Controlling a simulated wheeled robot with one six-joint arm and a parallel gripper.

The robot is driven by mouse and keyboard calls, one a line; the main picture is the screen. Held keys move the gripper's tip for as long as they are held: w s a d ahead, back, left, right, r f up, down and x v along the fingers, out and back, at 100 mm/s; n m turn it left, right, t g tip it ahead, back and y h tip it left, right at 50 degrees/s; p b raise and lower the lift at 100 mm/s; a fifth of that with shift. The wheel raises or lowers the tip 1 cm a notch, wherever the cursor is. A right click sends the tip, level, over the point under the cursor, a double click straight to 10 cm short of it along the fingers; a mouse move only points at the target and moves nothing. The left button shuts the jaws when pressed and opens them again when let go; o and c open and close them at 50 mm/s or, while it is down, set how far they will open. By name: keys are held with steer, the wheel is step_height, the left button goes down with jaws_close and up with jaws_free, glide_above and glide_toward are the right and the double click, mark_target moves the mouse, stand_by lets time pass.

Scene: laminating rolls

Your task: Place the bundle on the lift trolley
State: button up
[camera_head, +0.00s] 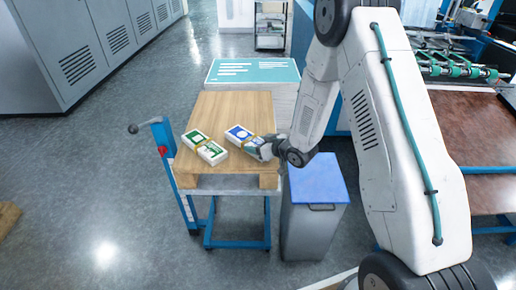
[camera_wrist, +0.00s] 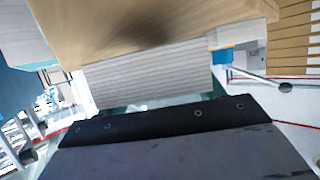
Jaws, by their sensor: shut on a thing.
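The lift trolley (camera_head: 202,224) has a blue frame and a wooden top board (camera_head: 229,110). My gripper (camera_head: 264,148) is over the right front part of the board, shut on the near end of a white bundle with a blue label and a tan band (camera_head: 239,133). The jaws and my wrist hide the bundle's near end. The bundle looks to be at or close to the board; I cannot tell whether it touches. A second bundle, with green labels (camera_head: 206,148), lies on the board to its left. The wooden board (camera_wrist: 150,25) fills the top of the wrist view.
A grey bin with a blue lid (camera_head: 318,180) stands close to the trolley's right. A teal-topped stack (camera_head: 252,71) is behind the board. The trolley's handle (camera_head: 145,126) sticks out at left.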

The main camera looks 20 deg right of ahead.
steer(key=shift+f, duration=0.9)
steer(key=o, duration=1.2)
steer(key=shift+f, duration=0.15)
